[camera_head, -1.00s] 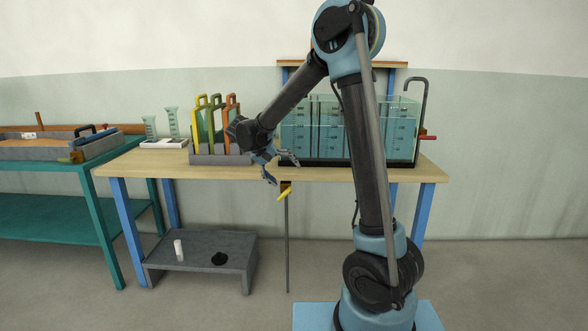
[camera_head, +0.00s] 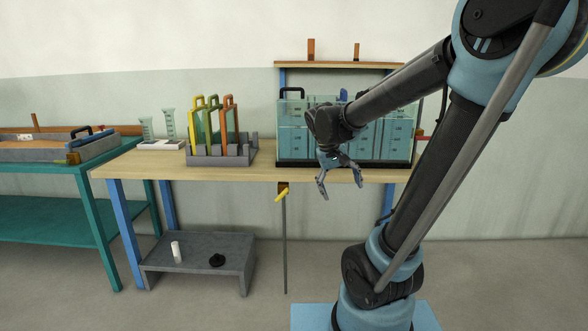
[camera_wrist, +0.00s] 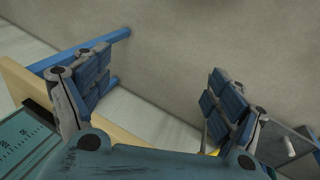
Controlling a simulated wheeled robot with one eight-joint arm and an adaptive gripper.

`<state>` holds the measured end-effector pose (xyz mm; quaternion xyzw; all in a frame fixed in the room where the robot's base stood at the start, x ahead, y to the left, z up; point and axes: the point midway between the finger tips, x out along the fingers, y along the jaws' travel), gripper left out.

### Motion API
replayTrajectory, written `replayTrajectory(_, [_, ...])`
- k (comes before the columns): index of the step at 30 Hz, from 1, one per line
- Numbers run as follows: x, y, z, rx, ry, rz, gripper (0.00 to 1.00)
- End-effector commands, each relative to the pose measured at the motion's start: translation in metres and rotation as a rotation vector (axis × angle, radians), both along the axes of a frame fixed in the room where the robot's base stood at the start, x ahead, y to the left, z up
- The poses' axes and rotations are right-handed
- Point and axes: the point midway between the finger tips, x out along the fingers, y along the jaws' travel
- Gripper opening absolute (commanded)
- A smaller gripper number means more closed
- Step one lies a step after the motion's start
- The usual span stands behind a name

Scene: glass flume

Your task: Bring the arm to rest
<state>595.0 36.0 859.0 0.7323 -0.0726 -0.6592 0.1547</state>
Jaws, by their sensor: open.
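My gripper (camera_head: 340,183) is open and empty in the head view, pointing down in front of the wooden table's (camera_head: 240,174) front edge. My arm reaches to it from the right and hides part of the glass flume (camera_head: 292,135), which stands on the table with blue-tinted water and marked scales. In the wrist view my two fingers (camera_wrist: 150,100) are spread wide with nothing between them; floor and wall show beyond. A table edge (camera_wrist: 30,90) and blue leg lie at the left of that view.
A grey rack (camera_head: 218,156) holds yellow, green and orange framed plates on the table. A yellow-handled valve (camera_head: 282,194) hangs under the front edge on a pipe. A low grey stand (camera_head: 200,250) is on the floor. A teal bench (camera_head: 50,205) stands at left.

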Motion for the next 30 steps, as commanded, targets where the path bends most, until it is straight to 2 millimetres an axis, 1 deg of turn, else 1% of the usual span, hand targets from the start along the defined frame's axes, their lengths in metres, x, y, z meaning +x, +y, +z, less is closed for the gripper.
replayTrajectory(1, [-0.013, -0.008, -0.003, 0.019, 0.0, -0.008, 0.87])
replayTrajectory(6, [-0.048, -0.023, -0.015, 0.084, -0.002, -0.017, 0.87])
replayTrajectory(12, [-0.087, -0.034, -0.034, 0.157, -0.014, -0.03, 0.87])
replayTrajectory(18, [-0.123, -0.039, -0.057, 0.229, -0.036, -0.045, 0.87])
replayTrajectory(24, [-0.15, -0.039, -0.081, 0.291, -0.065, -0.057, 0.87])
replayTrajectory(30, [-0.162, -0.037, -0.094, 0.323, -0.083, -0.063, 0.87])
